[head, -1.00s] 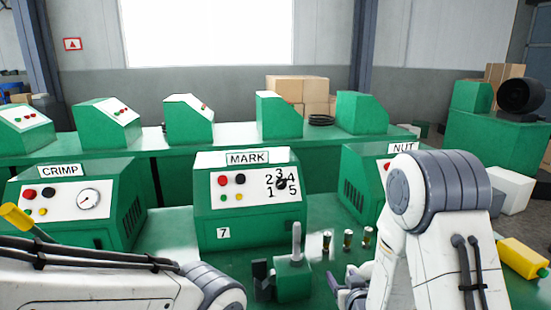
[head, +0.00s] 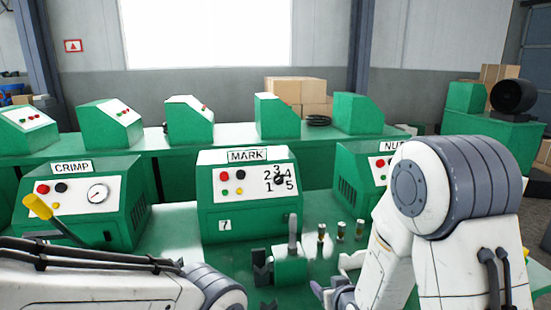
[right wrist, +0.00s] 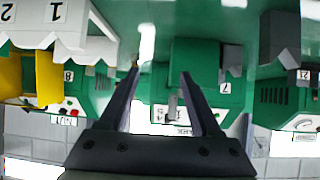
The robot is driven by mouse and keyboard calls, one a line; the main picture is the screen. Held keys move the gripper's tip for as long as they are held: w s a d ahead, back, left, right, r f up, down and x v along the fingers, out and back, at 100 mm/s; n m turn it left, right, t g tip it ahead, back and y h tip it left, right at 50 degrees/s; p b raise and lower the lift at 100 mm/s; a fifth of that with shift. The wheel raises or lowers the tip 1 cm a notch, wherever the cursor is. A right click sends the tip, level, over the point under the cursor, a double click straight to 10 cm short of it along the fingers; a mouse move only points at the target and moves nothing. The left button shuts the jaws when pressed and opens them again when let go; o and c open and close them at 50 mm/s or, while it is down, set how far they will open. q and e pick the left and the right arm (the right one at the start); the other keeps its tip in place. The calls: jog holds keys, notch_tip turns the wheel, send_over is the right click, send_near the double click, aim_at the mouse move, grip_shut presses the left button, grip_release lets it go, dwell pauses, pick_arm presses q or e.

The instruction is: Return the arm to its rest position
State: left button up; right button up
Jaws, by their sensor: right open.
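My right arm comes in from the right in the head view, its large white and grey joint high in front of the bench. My right gripper (head: 330,292) is low in the picture, partly hidden by its own arm. In the right wrist view, its two dark fingers (right wrist: 159,80) stand apart with nothing seen held between them. My left arm crosses the lower left corner of the head view; its gripper is out of the picture.
Green machines marked CRIMP (head: 85,220), MARK (head: 250,212) and NUT (head: 360,180) stand behind the arms. A green fixture with a grey lever (head: 291,268) and several small upright cylinders (head: 341,231) are near the right gripper. White numbered bins (right wrist: 45,28) show in the wrist view.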

jog(key=s+a+r+n+g+p, duration=0.1)
jog(key=s+a+r+n+g, duration=0.15)
jog(key=s+a, duration=0.35)
jog(key=s+a+r+n+g+p, duration=0.1)
jog(key=s+a+r+g+p, duration=0.2)
jog(key=s, duration=0.5)
jog(key=s+r+n+g, duration=0.1)
jog(key=s+r+g, duration=0.1)
jog(key=s, duration=0.5)
jog(key=s+r+n+g, duration=0.1)
jog(key=s+r+g, duration=0.2)
jog(key=s, duration=0.5)
jog(key=shift+s+d+r+g+h, duration=0.25)
jog(key=shift+d+r+g+h, duration=0.1)
jog(key=shift+r, duration=0.35)
